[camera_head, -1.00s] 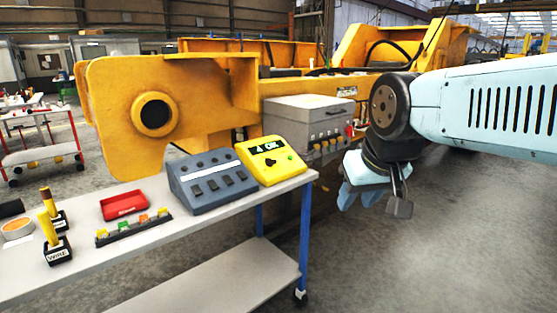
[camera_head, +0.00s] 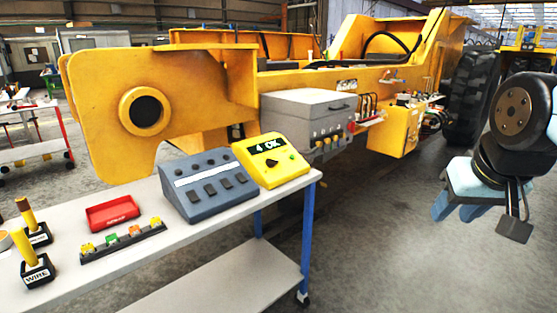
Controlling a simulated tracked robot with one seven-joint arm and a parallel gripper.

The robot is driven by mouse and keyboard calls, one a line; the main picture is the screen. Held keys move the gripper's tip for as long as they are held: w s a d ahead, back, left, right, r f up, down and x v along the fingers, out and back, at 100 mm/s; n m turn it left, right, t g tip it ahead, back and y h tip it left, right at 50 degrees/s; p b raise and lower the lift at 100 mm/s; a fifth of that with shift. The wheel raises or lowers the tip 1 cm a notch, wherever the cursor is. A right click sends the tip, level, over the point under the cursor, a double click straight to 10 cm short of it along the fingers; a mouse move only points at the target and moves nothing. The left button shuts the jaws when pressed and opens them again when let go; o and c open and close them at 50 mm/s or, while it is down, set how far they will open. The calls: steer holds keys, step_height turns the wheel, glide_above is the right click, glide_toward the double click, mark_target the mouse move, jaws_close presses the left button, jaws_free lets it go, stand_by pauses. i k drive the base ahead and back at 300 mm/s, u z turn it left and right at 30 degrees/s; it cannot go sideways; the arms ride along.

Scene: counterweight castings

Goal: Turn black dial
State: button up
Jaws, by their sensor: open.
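A small black dial (camera_head: 271,162) sits on the sloped face of a yellow box (camera_head: 282,176). The box has a dark display reading what looks like "4 OK" and a green button (camera_head: 292,156) to the right of the dial. It stands at the right end of the cart's top. My gripper (camera_head: 458,212) hangs at the right of the picture, over the floor. Its pale blue fingers are open and empty, well to the right of the box and touching nothing.
A yellow machine (camera_head: 200,90) with a grey box (camera_head: 305,112) stands behind. Floor between cart and gripper is clear.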

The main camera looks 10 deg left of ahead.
mark_target(270, 162)
steer(key=z, duration=0.1)
steer(key=i, duration=1)
steer(key=u, duration=0.1)
